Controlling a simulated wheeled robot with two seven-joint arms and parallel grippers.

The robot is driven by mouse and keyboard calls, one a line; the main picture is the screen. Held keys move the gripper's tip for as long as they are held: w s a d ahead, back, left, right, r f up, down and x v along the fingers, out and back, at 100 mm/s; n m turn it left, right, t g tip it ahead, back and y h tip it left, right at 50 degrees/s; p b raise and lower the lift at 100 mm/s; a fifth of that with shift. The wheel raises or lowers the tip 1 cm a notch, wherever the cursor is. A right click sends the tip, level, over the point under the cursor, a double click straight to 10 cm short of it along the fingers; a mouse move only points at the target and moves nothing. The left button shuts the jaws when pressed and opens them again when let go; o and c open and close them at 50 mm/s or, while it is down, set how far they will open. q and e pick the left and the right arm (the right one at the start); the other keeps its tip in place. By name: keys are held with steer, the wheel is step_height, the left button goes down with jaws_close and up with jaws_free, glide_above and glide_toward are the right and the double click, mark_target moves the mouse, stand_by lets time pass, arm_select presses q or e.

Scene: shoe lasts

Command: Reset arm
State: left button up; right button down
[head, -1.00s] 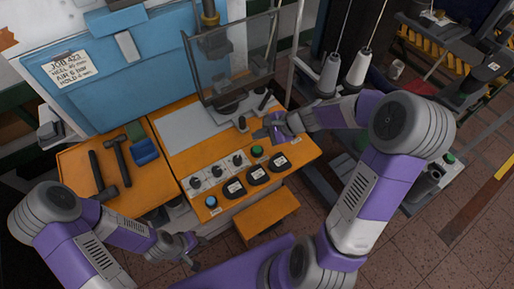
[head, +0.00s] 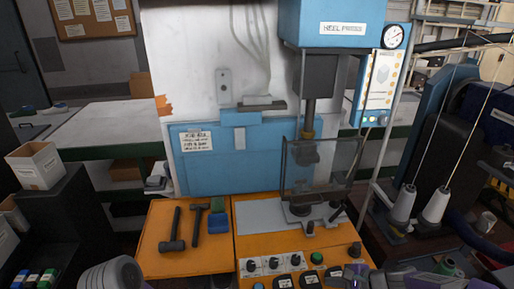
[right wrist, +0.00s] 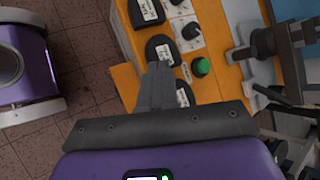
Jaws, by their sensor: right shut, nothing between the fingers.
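My right gripper (head: 352,273) shows at the bottom edge of the head view, right of the green button (head: 317,257) on the press's orange control panel. In the right wrist view its fingers (right wrist: 156,88) are shut together and empty, in front of the panel edge beside the black buttons and the green button (right wrist: 201,67). I cannot tell from the picture whether they touch the panel. A grey joint of my left arm shows at the lower left of the head view. My left gripper is out of view.
The blue heel press (head: 332,22) stands behind the orange table, with a clear guard (head: 318,168) at its front. Two hammers (head: 172,230) lie on the left table part. Thread cones (head: 403,203) stand at the right. A white box (head: 35,165) is at far left.

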steer(key=s+a+f+n+g+h, duration=0.1)
steer(key=s+a+f+n, duration=0.3)
steer(key=s+f, duration=0.2)
steer(key=s+a+f+n+g+h, duration=0.1)
steer(key=s+a+f+n, duration=0.3)
steer(key=f, duration=0.6)
steer(key=s+a+f+n+g, duration=0.3)
steer(key=s+f+n, duration=0.3)
steer(key=s+f, duration=0.2)
steer(key=shift+s+a+f+h, duration=0.2)
steer(key=shift+a+f+h, duration=0.25)
steer(key=shift+a, duration=0.4)
stand_by(0.4)
